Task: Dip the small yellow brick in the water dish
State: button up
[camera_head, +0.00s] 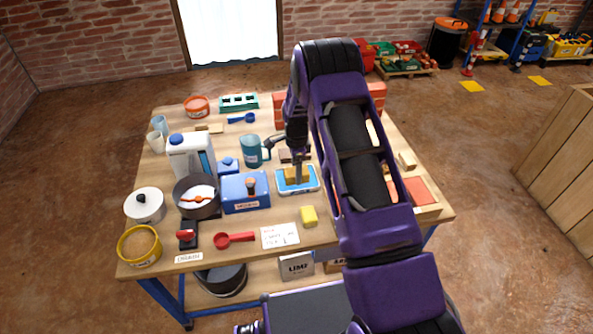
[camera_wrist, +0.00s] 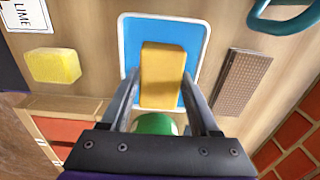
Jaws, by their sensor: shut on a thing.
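The small yellow brick (camera_wrist: 162,72) is between the two fingers of my gripper (camera_wrist: 162,90), which is shut on it. The water dish (camera_wrist: 137,38) is a blue rectangle with a white rim, directly behind the brick in the wrist view. In the head view, the dish (camera_head: 314,187) stands on the workbench, and the brick (camera_head: 291,175) shows inside its outline, under my gripper (camera_head: 297,170). I cannot tell whether the brick touches the water. My arm covers part of the bench to the right.
A yellow sponge-like block (camera_head: 309,216) lies in front of the dish. A blue box (camera_head: 245,205) stands close to its left and a teal mug (camera_head: 251,151) behind it. A flat brown textured block (camera_wrist: 241,80) lies beside the dish. A white card (camera_head: 280,237) lies near the front edge.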

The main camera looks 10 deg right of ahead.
jog(key=shift+f, duration=0.65)
dwell(1.0)
jog(key=shift+r, duration=0.1)
jog(key=shift+r+p, duration=1.7)
jog(key=shift+r, duration=1.75)
